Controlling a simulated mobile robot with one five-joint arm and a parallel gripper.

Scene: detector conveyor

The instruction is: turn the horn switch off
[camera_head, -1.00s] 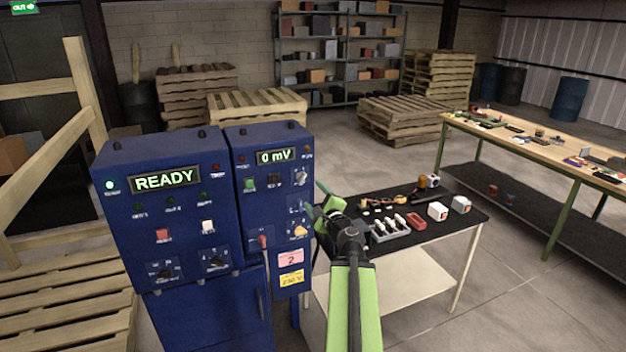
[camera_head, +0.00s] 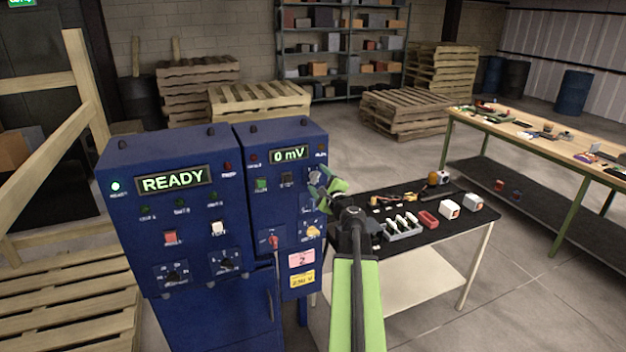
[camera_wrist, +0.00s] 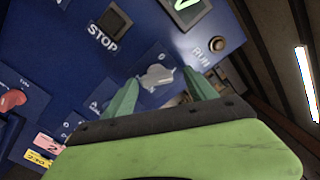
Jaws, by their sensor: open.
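My gripper (camera_head: 322,181) is open in front of the right blue cabinet (camera_head: 262,200), near its upper right grey knob (camera_head: 314,178). In the wrist view, my gripper (camera_wrist: 160,84) has its green fingers spread, with a grey rotary knob (camera_wrist: 157,77) showing between the tips. I cannot tell whether the fingers touch it. The labels around it are too small to read, so I cannot tell for sure which knob is the horn switch. Other controls lower on the panel are partly hidden by the fingers in the wrist view.
A STOP button (camera_wrist: 110,25) and a RUN lamp (camera_wrist: 217,43) sit close by. A red lever (camera_head: 272,241) and a yellow knob (camera_head: 312,231) are lower on the panel. The left cabinet (camera_head: 165,230) reads READY. A black-topped table (camera_head: 385,195) with small parts stands at right.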

